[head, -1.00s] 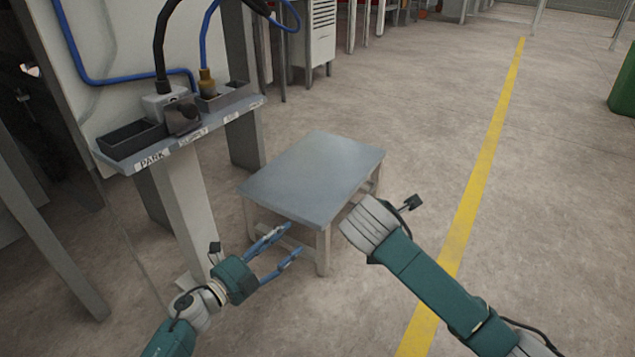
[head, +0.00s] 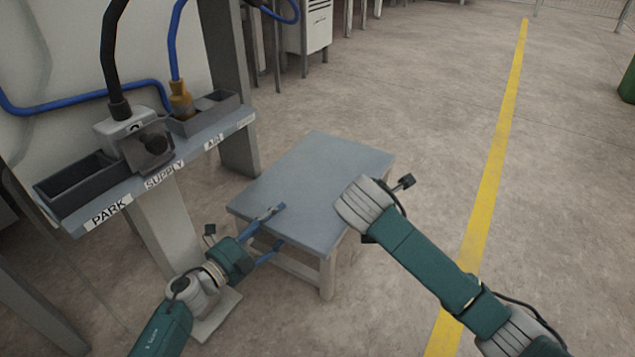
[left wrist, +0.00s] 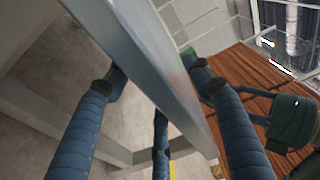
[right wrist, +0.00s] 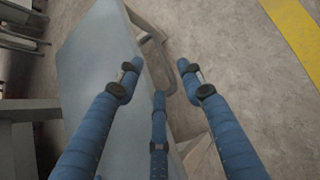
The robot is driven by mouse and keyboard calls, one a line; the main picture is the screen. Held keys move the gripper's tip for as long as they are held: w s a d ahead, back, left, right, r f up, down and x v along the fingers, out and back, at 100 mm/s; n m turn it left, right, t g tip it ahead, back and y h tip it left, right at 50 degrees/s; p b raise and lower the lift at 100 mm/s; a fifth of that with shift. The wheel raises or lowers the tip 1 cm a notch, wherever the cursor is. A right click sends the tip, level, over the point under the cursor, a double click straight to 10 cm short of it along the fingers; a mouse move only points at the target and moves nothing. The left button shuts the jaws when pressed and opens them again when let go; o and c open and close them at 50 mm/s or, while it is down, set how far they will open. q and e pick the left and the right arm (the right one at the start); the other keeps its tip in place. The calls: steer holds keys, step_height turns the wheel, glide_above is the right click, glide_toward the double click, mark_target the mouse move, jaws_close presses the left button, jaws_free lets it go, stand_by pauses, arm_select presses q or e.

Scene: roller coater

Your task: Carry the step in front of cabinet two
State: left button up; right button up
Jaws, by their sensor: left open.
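The step (head: 315,180) is a low stool with a flat grey top and pale legs, upright on the floor in the middle of the head view. My left gripper (head: 279,226) is open at its near left edge, one finger over the top and one below. In the left wrist view the step's edge (left wrist: 165,60) runs between the open fingers. My right gripper (right wrist: 158,70) is open over the step's right edge, with the top (right wrist: 95,75) at left. In the head view its fingers are hidden behind the wrist. I cannot identify cabinet two.
A shelf (head: 150,170) labelled PARK and SUPPLY, with hoses and connectors, stands close at the left. A yellow floor line (head: 497,150) runs along the right. The floor between step and line is clear. A green object (head: 627,80) is at the right edge.

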mark_target(297, 204)
arm_select(q)
steer(key=x, duration=0.7)
steer(key=shift+w+d, duration=0.15)
steer(key=shift+d, duration=0.05)
arm_select(e)
steer(key=x, duration=1)
steer(key=shift+w+d+f, duration=0.1)
steer(key=shift+w+f, duration=0.15)
arm_select(q)
steer(key=c, duration=0.8)
arm_select(e)
steer(key=c, duration=0.8)
arm_select(q)
jaws_close()
arm_select(e)
jaws_close()
arm_select(q)
steer(key=shift+r, duration=0.3)
arm_select(e)
steer(key=shift+w+r, duration=0.1)
steer(key=shift+r, duration=0.2)
